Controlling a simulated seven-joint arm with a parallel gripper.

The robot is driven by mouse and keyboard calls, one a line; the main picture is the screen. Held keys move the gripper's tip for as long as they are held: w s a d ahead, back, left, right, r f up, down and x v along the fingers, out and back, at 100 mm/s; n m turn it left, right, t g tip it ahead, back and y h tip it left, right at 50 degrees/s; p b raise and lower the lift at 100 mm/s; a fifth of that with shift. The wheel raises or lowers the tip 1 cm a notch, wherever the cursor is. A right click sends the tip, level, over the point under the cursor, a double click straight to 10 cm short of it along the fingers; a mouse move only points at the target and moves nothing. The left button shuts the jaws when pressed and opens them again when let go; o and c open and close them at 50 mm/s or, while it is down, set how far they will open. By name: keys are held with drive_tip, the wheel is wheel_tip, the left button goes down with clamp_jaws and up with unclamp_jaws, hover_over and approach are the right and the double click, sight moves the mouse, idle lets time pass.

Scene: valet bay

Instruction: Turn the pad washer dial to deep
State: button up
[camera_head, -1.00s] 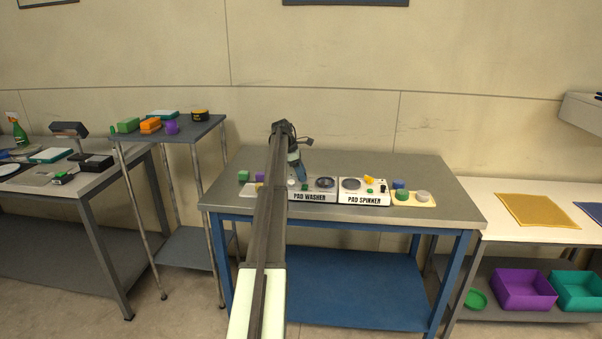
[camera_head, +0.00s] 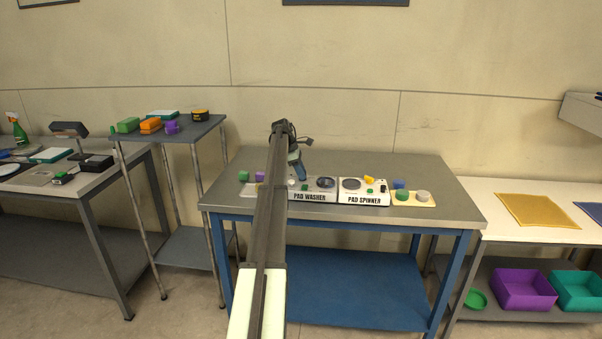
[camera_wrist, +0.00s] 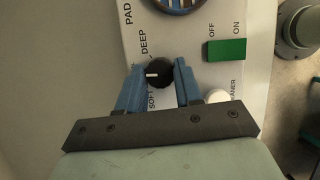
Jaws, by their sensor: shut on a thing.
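The white pad washer (camera_head: 312,197) stands on the blue-framed table, left of the pad spinner. Its black dial (camera_wrist: 158,72) shows in the wrist view between the DEEP and SOFT labels. The dial's white mark points to the left in that view, between the two words. My gripper (camera_wrist: 158,78) has its blue fingers on both sides of the dial, shut on it. In the head view my arm hides the dial and the left part of the washer; my gripper (camera_head: 301,178) is down at the washer.
A green switch (camera_wrist: 226,50) marked OFF and ON and a pale round knob (camera_wrist: 216,96) sit close to the right finger. The pad spinner (camera_head: 364,192) adjoins the washer. Small coloured blocks and a yellow tray (camera_head: 427,203) lie nearby. The table's front strip is clear.

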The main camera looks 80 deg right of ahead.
drive_tip(key=m, duration=0.1)
drive_tip(key=m+y, duration=0.1)
drive_tip(key=m, duration=0.1)
drive_tip(key=m+y, duration=0.1)
drive_tip(key=m, duration=0.1)
drive_tip(key=shift+d, duration=0.25)
drive_tip(key=shift+s+m+t+y, duration=0.1)
drive_tip(key=shift+m+t+y, duration=0.25)
drive_tip(key=shift+m, duration=0.8)
drive_tip(key=shift+m+t+y, duration=0.25)
drive_tip(key=shift+m+y, duration=0.2)
drive_tip(key=shift+m, duration=0.7)
drive_tip(key=o, duration=1)
